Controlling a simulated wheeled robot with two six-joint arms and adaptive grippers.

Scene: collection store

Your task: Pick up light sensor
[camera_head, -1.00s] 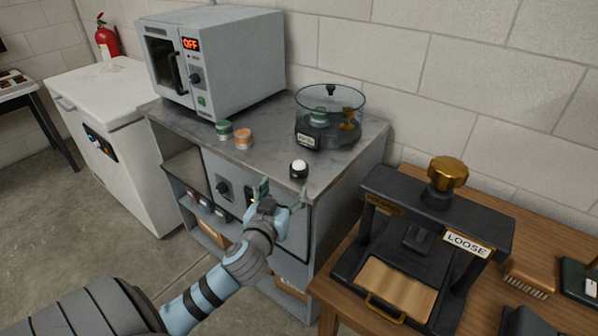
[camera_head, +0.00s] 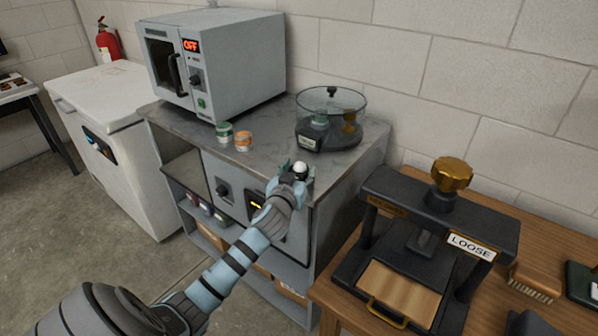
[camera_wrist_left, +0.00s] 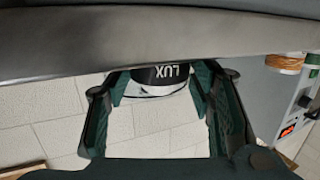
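The light sensor is a small black base with a white dome (camera_head: 300,166), at the front edge of the grey counter top (camera_head: 262,165). In the wrist view the light sensor (camera_wrist_left: 163,75) shows its black band marked LUX, between the two dark green fingers. My left gripper (camera_head: 296,174) is at the sensor, with one finger on either side. The fingers look open around it; whether they touch it is hard to tell. The sensor's lower part is partly hidden by the gripper in the head view. My right gripper is not in view.
A round glass vessel (camera_head: 330,118) stands behind the sensor. A green tin (camera_head: 224,133) and an orange tin (camera_head: 244,141) stand to the left, in front of a grey oven (camera_head: 222,65). A black press (camera_head: 437,215) stands on the wooden table at right.

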